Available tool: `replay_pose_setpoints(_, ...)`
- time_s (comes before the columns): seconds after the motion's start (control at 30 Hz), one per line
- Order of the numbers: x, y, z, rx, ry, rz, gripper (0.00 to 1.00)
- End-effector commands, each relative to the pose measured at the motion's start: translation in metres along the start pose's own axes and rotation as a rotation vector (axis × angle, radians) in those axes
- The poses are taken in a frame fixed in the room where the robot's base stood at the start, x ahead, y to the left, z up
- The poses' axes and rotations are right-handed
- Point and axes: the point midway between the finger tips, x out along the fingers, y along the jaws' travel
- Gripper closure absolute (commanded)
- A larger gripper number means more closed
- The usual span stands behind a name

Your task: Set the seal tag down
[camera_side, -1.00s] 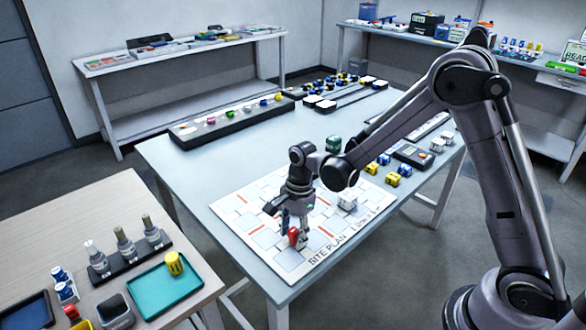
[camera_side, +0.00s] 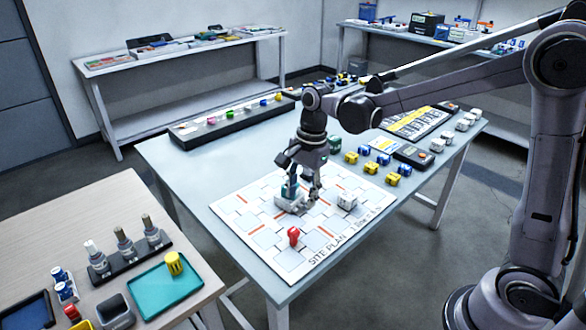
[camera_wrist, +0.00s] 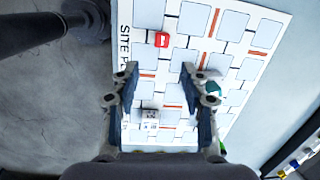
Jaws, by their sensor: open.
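The red seal tag (camera_side: 293,237) rests on the white site plan board (camera_side: 270,260), near its front edge and in one of its grey cells. In the wrist view the tag (camera_wrist: 162,39) lies beyond my fingertips, apart from them. My gripper (camera_side: 301,190) is over the board, farther back than the tag. In the wrist view my gripper (camera_wrist: 160,80) has its two blue-padded fingers wide apart, with nothing held between them.
A white block with a teal top (camera_wrist: 212,90) stands by my right finger in the wrist view. Another white block (camera_side: 347,201) stands on the board to the right. Several yellow and blue blocks (camera_side: 392,179) stand beyond the board. The board's left part is clear.

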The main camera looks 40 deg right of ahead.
Motion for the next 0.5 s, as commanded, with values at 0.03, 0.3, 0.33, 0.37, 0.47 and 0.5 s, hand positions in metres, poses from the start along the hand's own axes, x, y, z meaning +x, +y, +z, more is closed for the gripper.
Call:
replay_pose_setpoints(0.03, -0.009, 0.008, -0.001, -0.059, 0.008, -0.024, 0.55)
replay_pose_setpoints(0.3, -0.047, 0.055, -0.007, -0.523, 0.113, -0.182, 0.55)
replay_pose_setpoints(0.33, -0.050, 0.060, -0.007, -0.576, 0.130, -0.198, 0.55)
replay_pose_setpoints(0.37, -0.053, 0.065, -0.008, -0.628, 0.148, -0.213, 0.55)
replay_pose_setpoints(0.47, -0.060, 0.083, -0.011, -0.803, 0.214, -0.256, 0.55)
replay_pose_setpoints(0.5, -0.061, 0.091, -0.011, -0.873, 0.244, -0.271, 0.55)
